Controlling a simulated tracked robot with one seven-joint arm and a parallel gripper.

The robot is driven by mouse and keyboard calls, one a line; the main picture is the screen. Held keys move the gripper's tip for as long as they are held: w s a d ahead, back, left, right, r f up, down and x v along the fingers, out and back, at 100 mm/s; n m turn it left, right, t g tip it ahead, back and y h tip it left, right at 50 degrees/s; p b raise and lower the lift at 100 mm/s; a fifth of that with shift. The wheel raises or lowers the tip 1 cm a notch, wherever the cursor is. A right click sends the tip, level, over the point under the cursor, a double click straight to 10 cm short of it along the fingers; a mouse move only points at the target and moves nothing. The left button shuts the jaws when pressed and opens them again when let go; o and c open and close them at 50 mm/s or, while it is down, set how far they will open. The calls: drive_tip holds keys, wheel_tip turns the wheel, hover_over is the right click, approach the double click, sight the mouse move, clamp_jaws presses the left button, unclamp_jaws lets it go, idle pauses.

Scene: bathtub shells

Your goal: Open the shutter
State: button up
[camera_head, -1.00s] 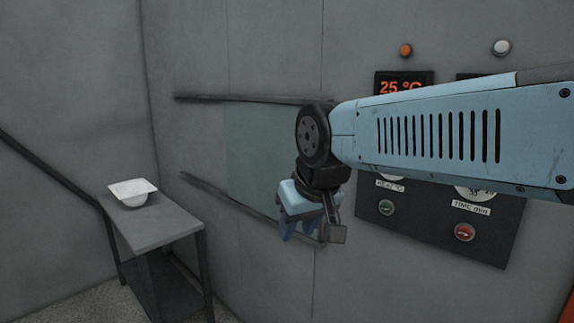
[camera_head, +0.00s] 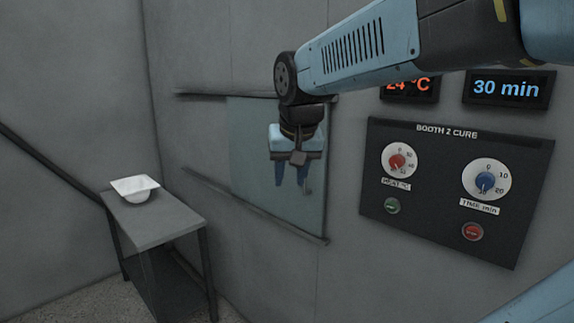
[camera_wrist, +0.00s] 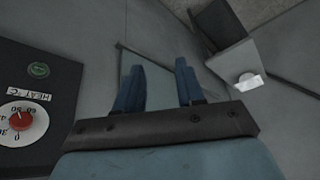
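The shutter (camera_head: 250,135) is a grey-green, slightly glassy panel on the wall, set between an upper rail (camera_head: 200,93) and a lower rail (camera_head: 235,205). It sits at the right part of the rails, with bare wall between the rails to its left. My gripper (camera_head: 292,183) hangs in front of the panel in the head view, fingers pointing down. In the wrist view its two blue fingers (camera_wrist: 158,88) are apart with nothing between them. I cannot tell how far the fingertips are from the panel.
A grey table (camera_head: 160,222) with a white basin-like shell (camera_head: 135,188) stands at the left. A dark control panel (camera_head: 440,185) with two dials and two buttons is on the wall to the right. Above it, displays (camera_head: 509,89) read 24 °C and 30 min.

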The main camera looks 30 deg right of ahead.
drive_tip(key=w+d+r+m+g+h, duration=0.15)
drive_tip(key=w+d+m, duration=0.25)
drive_tip(key=w+d, duration=0.55)
drive_tip(key=w+d+r+m+g+h, duration=0.1)
drive_tip(key=w+d+r+m+h, duration=0.25)
drive_tip(key=w, duration=1.05)
drive_tip(key=w+d+f, duration=0.1)
drive_tip(key=f, duration=0.3)
drive_tip(key=d+f+y, duration=0.1)
drive_tip(key=d+f, duration=0.1)
drive_tip(key=f, duration=0.2)
drive_tip(key=w+d+f+m+y, duration=0.1)
drive_tip(key=d+f, duration=0.1)
drive_tip(key=f, duration=0.3)
drive_tip(key=shift+w+d+f, duration=0.1)
drive_tip(key=shift+w, duration=0.2)
drive_tip(key=shift+c, duration=0.4)
clamp_jaws()
